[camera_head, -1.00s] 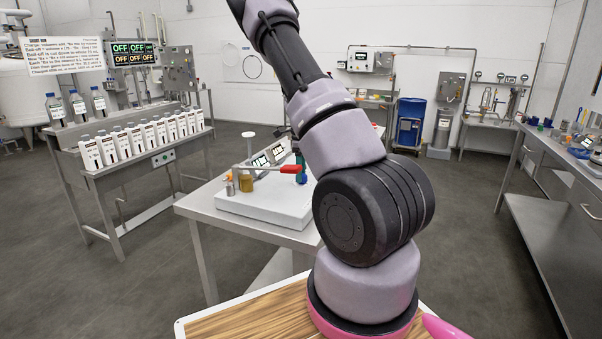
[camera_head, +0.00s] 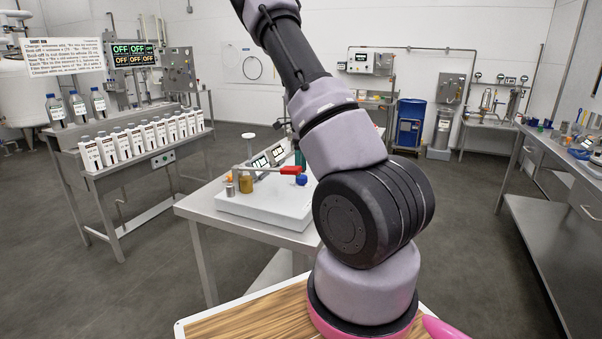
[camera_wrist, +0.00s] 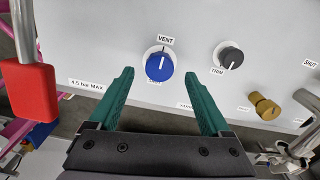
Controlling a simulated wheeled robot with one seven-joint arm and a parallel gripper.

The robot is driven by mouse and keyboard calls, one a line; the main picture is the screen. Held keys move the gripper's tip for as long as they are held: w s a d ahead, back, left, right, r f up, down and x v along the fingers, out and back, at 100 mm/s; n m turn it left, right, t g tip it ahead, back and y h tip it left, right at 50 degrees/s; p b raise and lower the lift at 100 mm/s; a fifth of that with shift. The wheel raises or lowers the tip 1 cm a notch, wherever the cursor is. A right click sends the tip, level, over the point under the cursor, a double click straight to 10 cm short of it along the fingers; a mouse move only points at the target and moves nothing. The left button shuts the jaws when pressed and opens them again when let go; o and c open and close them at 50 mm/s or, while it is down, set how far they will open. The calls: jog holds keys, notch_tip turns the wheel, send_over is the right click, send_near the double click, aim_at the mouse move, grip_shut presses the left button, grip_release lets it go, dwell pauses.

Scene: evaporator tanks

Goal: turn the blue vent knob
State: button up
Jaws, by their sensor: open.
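The blue vent knob (camera_wrist: 159,67) is on a white panel under a "VENT" label in the wrist view. Its white pointer line points up and slightly right. My gripper (camera_wrist: 160,75) is open, its two green fingers left and right of the knob in the picture, with nothing held. I cannot tell how far the tips are from the panel. In the head view the blue knob (camera_head: 301,180) shows on the white box beside the red handle. A green finger of my gripper (camera_head: 299,158) shows just above it; my arm hides the rest.
A red lever handle (camera_wrist: 30,90) stands at the left in the wrist view. A black "TRIM" knob (camera_wrist: 229,56) and a brass knob (camera_wrist: 265,106) are to the right. The white box (camera_head: 262,205) stands on a steel table. Metal fittings show at lower right in the wrist view.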

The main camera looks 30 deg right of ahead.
notch_tip(320, 180, up, 8)
jog(key=shift+f, duration=0.1)
dwell(0.5)
jog(key=s+a+r+n+t+y, duration=0.2)
jog(key=s+a+r+n, duration=0.45)
jog(key=r, duration=0.25)
jog(key=s+a+r+n+t+y, duration=0.1)
jog(key=s+a+r+n+t, duration=0.1)
jog(key=s+a+r+n, duration=0.45)
jog(key=s+a+r+n+t, duration=0.1)
jog(key=s+a+r+n, duration=0.1)
jog(key=s, duration=0.3)
jog(key=s+a+r+n+t, duration=0.1)
jog(key=s+a+r+n, duration=0.1)
jog(key=s+a+n, duration=0.1)
jog(key=s+a+r+n+t+h, duration=0.1)
jog(key=s+a+r+n, duration=0.1)
jog(key=s, duration=0.5)
jog(key=a+n, duration=0.1)
jog(key=n, duration=0.1)
jog(key=shift+s+a+r+n, duration=0.25)
jog(key=shift+s+r+n, duration=0.05)
jog(key=shift+r, duration=0.05)
